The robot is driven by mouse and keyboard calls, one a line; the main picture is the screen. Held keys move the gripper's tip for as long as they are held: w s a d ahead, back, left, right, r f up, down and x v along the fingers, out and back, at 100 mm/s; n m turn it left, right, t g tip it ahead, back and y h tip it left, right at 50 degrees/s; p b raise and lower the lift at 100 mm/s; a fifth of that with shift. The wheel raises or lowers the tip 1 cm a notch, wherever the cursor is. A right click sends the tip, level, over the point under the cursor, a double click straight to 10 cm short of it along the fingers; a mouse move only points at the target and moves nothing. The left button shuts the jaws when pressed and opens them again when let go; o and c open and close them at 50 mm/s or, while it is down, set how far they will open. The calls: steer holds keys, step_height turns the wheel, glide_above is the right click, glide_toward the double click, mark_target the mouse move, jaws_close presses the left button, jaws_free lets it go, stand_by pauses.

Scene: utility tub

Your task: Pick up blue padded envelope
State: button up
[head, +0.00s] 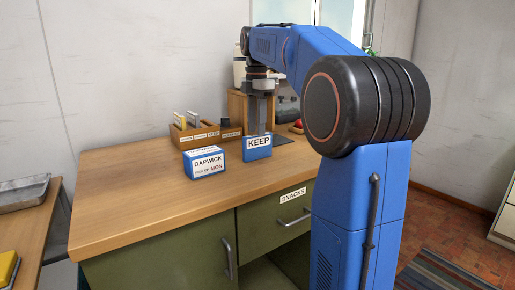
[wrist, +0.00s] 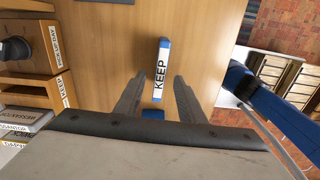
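A slim blue item with a white KEEP label (head: 257,153) stands on the wooden worktop near its front edge; it appears to be the blue padded envelope. In the wrist view it shows as a narrow blue strip with its label (wrist: 161,70), lying between the lines of my two fingers. My gripper (head: 262,132) points down just above or behind its top edge; I cannot tell the exact gap. In the wrist view my gripper (wrist: 157,82) is open, with one finger on each side of the strip and space on both sides.
A blue-and-white DAPWICK box (head: 205,163) stands just left of the KEEP item. A wooden rack with labels (head: 200,133) is behind it. A red object (head: 298,124) lies to the right. The worktop (head: 120,195) is clear at the left front.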

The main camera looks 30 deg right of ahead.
glide_above(257, 159)
steer(key=shift+w+d+f, duration=0.1)
steer(key=shift+w+f, duration=0.05)
steer(key=shift+f, duration=0.75)
steer(key=shift+w+d+f, duration=0.1)
steer(key=shift+d+f, duration=0.05)
steer(key=shift+f, duration=0.7)
steer(key=shift+w+d+f, duration=0.1)
steer(key=shift+w+f, duration=0.05)
steer(key=shift+f, duration=0.75)
steer(key=shift+c, duration=0.2)
jaws_close()
